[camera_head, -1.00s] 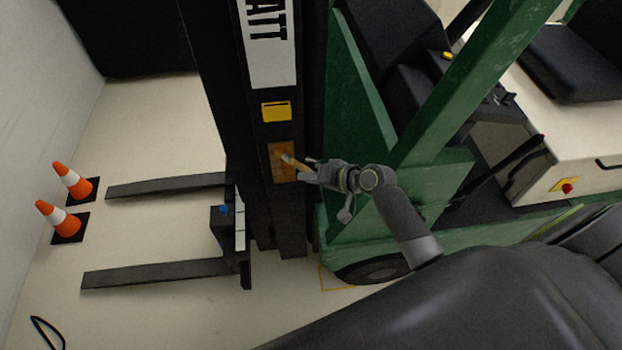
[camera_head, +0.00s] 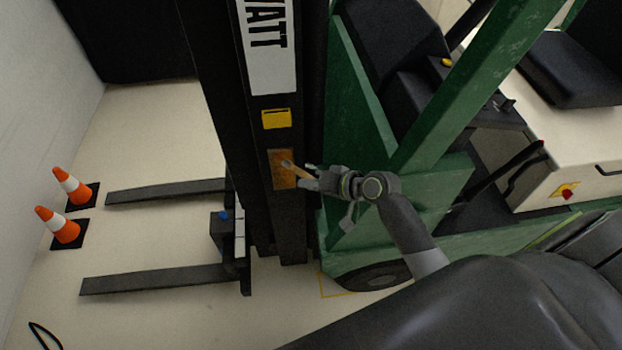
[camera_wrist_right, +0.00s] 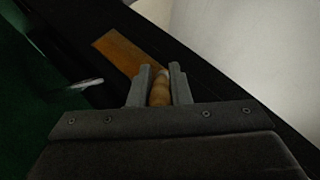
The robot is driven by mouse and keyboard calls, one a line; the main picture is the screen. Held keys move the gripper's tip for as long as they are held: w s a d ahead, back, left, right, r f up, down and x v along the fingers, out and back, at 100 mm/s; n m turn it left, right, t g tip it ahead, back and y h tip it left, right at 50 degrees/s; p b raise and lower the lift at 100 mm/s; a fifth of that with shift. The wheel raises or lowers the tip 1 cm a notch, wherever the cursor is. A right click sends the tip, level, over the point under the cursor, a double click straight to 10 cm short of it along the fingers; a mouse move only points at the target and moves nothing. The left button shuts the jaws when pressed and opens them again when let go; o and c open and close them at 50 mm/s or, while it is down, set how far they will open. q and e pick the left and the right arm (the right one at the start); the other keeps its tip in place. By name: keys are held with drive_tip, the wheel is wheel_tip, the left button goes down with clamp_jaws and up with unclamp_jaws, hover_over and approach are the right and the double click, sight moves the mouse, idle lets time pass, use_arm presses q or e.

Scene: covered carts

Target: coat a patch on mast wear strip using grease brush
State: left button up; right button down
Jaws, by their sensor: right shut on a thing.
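The mast wear strip (camera_head: 284,180) is an orange-brown rectangular patch on the dark forklift mast, below a yellow label. It also shows in the right wrist view (camera_wrist_right: 118,51). My right gripper (camera_head: 308,178) is beside the strip, shut on the grease brush (camera_head: 293,169), whose light wooden handle points toward the strip. In the right wrist view the wooden handle (camera_wrist_right: 159,92) sits between the two fingers, and its far end lies over the strip's lower end. The bristles are hidden, and I cannot tell whether they touch the strip. My left gripper is not in view.
The forklift's black mast (camera_head: 252,215) and green body (camera_head: 440,190) stand close around my right arm. Two forks (camera_head: 160,280) extend left above the pale floor. Two orange cones (camera_head: 62,226) stand by the left wall. Open floor lies between the forks.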

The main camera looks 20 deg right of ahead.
drive_tip(key=s+a, duration=0.2)
drive_tip(key=s, duration=0.5)
drive_tip(key=shift+s, duration=0.15)
drive_tip(key=shift+f, duration=0.1)
idle(0.6)
wheel_tip(320, 180, down, 19)
drive_tip(key=w+b, duration=0.2)
drive_tip(key=b, duration=1.1)
drive_tip(key=shift+w+d+b, duration=0.2)
drive_tip(key=shift+w+b, duration=0.1)
drive_tip(key=shift+w, duration=0.6)
drive_tip(key=shift+w+d+b, duration=0.2)
drive_tip(key=shift+w+b, duration=0.1)
drive_tip(key=shift+w, duration=0.55)
drive_tip(key=shift+w+d+b, duration=0.2)
drive_tip(key=shift+w+b, duration=0.1)
drive_tip(key=shift+w, duration=0.6)
drive_tip(key=shift+w+d, duration=0.25)
drive_tip(key=shift+w, duration=0.45)
drive_tip(key=shift+r, duration=0.25)
drive_tip(key=shift+w+r+p, duration=0.1)
drive_tip(key=shift+r+p, duration=1.25)
drive_tip(key=shift+r, duration=0.2)
